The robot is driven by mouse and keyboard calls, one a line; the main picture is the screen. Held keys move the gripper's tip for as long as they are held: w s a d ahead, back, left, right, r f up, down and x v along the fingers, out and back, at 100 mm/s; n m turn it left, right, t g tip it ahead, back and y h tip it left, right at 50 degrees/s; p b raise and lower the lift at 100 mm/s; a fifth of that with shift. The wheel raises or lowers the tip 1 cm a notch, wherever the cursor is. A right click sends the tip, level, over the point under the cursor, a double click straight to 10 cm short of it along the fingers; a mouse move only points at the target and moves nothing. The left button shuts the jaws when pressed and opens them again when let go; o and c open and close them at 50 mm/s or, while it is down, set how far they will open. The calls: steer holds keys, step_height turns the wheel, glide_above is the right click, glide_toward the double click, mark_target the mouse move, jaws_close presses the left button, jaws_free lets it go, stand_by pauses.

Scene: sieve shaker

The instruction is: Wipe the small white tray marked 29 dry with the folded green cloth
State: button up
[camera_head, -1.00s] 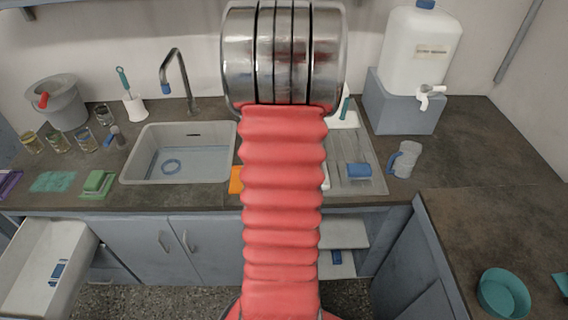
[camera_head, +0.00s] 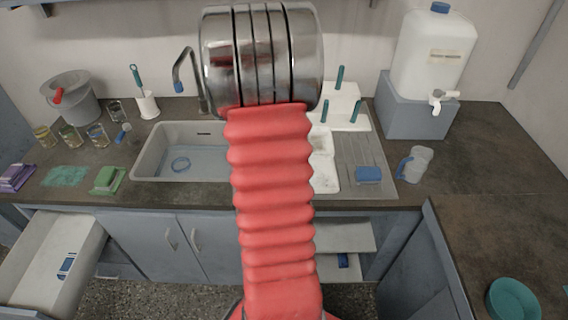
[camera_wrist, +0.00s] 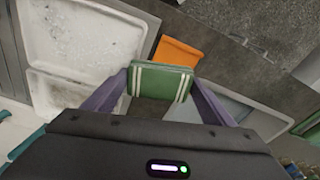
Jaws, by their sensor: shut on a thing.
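My gripper (camera_wrist: 161,86) has its two purple fingers on either side of a folded green cloth (camera_wrist: 160,70) with white stripes, and is shut on it. The cloth is right of two white trays in the wrist view: a larger tray (camera_wrist: 85,40) with scattered wet drops, and another white tray (camera_wrist: 58,96) below it with drops too. Neither shows a readable 29. The cloth is apart from both trays. In the head view a white tray (camera_head: 325,172) shows partly beside my red arm, which hides my gripper and the held cloth there.
An orange cloth (camera_wrist: 178,52) lies close to the held cloth. The sink (camera_head: 150,160) is left of my arm. Teal-handled tools stand at a white board (camera_head: 355,118) behind the trays. A blue sponge (camera_head: 368,174) and a jug (camera_head: 415,163) are to the right.

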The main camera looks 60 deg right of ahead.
steer(key=w+a, duration=0.2)
steer(key=w, duration=0.1)
steer(key=w+a+n, duration=0.1)
steer(key=w+a, duration=0.2)
steer(key=w+a+n, duration=0.1)
steer(key=w+a, duration=0.1)
steer(key=w, duration=0.1)
steer(key=shift+w+a+r, duration=0.25)
steer(key=shift+a+r, duration=0.05)
steer(key=shift+a, duration=0.05)
steer(key=w+a+n, duration=0.2)
steer(key=w+a, duration=0.3)
steer(key=a, duration=0.6)
steer(key=w+a+r+n, duration=0.1)
steer(key=w+a+n, duration=0.2)
steer(key=a, duration=0.8)
steer(key=w+a+n+y, duration=0.1)
steer(key=w+a+n, duration=0.1)
steer(key=w+a, duration=0.4)
steer(key=a, duration=0.5)
steer(key=shift+w+a+r+n, duration=0.2)
steer(key=shift+w+r+n, duration=0.1)
steer(key=shift+w, duration=0.1)
